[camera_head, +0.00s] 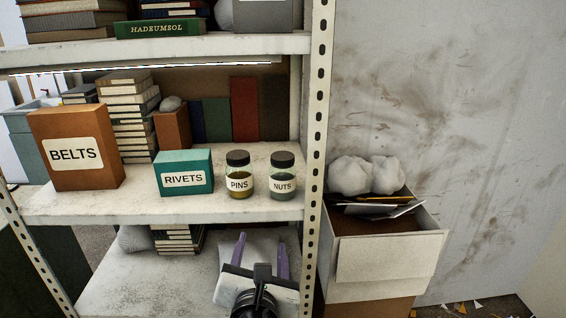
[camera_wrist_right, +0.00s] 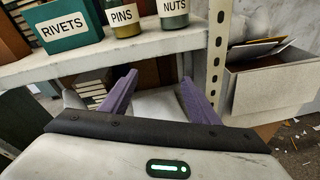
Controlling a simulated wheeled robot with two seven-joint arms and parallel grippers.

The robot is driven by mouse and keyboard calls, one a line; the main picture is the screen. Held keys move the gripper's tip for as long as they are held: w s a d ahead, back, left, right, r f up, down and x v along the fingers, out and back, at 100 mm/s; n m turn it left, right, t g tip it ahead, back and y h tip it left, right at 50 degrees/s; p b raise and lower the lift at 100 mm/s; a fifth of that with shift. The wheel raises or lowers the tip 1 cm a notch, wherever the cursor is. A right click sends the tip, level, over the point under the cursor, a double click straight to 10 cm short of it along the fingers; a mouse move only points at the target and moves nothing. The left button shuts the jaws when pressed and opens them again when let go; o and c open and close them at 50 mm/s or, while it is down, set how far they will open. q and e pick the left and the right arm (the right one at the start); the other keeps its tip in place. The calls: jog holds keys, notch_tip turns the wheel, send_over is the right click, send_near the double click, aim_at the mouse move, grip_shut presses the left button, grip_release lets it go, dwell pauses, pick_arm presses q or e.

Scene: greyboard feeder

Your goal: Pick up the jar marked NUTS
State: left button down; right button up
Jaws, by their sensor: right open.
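The jar marked NUTS (camera_head: 283,176) is a small clear jar with a dark lid and grey contents. It stands upright on the middle shelf, near the front edge by the right post. It also shows, with its top cut off, at the top of the right wrist view (camera_wrist_right: 173,12). My right gripper (camera_head: 261,243) is open and empty, with two purple fingers. In the head view it appears below the middle shelf's front edge, lower than the jar and slightly left of it. In the right wrist view the fingers (camera_wrist_right: 160,88) point toward the shelf. My left gripper is not in view.
The jar marked PINS (camera_head: 239,177) stands just left of NUTS, with the RIVETS box (camera_head: 184,173) and BELTS box (camera_head: 76,149) further left. The perforated post (camera_head: 318,110) rises close to the right. The upper shelf (camera_head: 170,51) overhangs. An open drawer box (camera_head: 390,255) stands right.

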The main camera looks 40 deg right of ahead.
aim_at(280, 185)
jog(key=d+r+h, duration=0.1)
jog(key=r, duration=0.2)
jog(key=w+d+r+n+h, duration=0.1)
jog(key=d+r, duration=0.1)
jog(key=r, duration=0.1)
jog(key=w+d+r+h+p, duration=0.1)
jog(key=d+r+h, duration=0.1)
jog(key=r, duration=0.1)
jog(key=shift+w+d+r+n, duration=0.15)
jog(key=shift+d+r+n, duration=0.05)
jog(key=shift+r+n, duration=0.1)
jog(key=x, duration=0.5)
jog(key=shift+w+d+f+p, duration=0.2)
jog(key=shift+w+f+p, duration=0.05)
jog(key=shift+w+p, duration=0.1)
jog(key=shift+s, duration=0.1)
jog(key=c, duration=1.1)
